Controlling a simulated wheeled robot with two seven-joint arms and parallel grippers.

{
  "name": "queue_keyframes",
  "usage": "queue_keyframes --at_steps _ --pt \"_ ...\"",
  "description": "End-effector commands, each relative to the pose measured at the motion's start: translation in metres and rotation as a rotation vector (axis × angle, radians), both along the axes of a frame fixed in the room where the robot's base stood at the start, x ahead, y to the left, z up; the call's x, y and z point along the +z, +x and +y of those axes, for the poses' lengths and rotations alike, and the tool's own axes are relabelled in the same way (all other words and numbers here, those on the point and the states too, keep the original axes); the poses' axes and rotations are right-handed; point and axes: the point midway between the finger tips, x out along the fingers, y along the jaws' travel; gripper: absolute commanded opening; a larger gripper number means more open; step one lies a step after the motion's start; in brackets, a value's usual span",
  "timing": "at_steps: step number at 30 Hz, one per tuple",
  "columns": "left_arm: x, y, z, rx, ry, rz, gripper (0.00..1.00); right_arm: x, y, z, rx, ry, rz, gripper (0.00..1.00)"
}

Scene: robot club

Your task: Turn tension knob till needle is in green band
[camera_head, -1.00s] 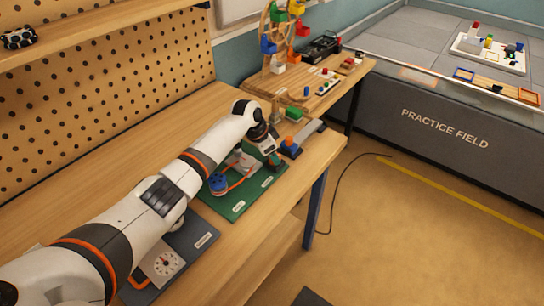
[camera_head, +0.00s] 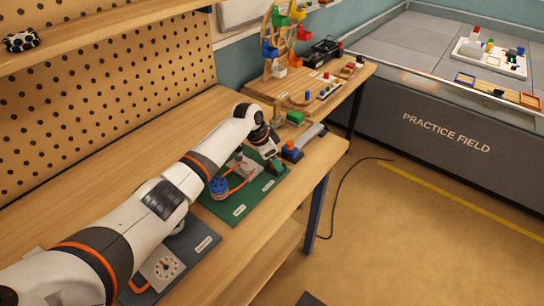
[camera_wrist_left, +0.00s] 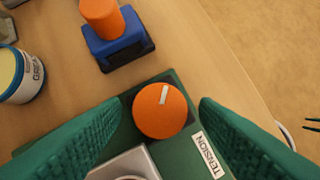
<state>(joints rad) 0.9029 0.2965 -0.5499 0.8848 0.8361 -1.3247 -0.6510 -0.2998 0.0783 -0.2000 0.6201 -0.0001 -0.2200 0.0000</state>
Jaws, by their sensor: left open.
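The round orange tension knob (camera_wrist_left: 160,110) has a white pointer line and sits on a green board (camera_wrist_left: 190,155), beside a white TENSION label. My left gripper (camera_head: 275,166) is open, with its green fingers on either side of the knob in the left wrist view; whether they touch it I cannot tell. In the head view the knob is hidden by my gripper. The green board (camera_head: 239,212) also carries a blue wheel (camera_head: 219,186) with an orange belt.
A blue block with an orange top (camera_wrist_left: 118,35) stands just beyond the green board. A grease tin (camera_wrist_left: 20,75) stands to the left in the wrist view. A pegboard wall (camera_head: 110,90) runs along the back of the bench. A second table holds a colourful wheel (camera_head: 283,35).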

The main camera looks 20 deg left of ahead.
Motion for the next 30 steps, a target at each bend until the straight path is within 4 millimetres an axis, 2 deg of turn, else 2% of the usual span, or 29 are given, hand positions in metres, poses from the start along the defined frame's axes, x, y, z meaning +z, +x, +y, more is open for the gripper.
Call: queue_keyframes --at_steps 5,15,19,24,30 --pt "0.013 -0.003 0.005 0.0 0.0 -0.003 0.55 -0.001 0.0 -0.001 0.0 -0.001 0.0 0.36" --pt "0.077 -0.021 0.024 0.0 0.001 -0.004 0.55 -0.008 0.0 -0.003 0.001 -0.003 0.0 0.36" --pt "0.096 -0.026 0.03 0.001 0.0 -0.003 0.55 -0.01 0.0 -0.002 0.001 -0.003 0.0 0.36" --pt "0.109 -0.03 0.034 0.0 0.001 0.001 0.55 -0.011 0.0 -0.002 0.001 -0.003 0.0 0.36" --pt "0.111 -0.031 0.034 0.0 0.001 0.001 0.55 -0.011 0.0 -0.002 0.001 -0.003 0.0 0.36"
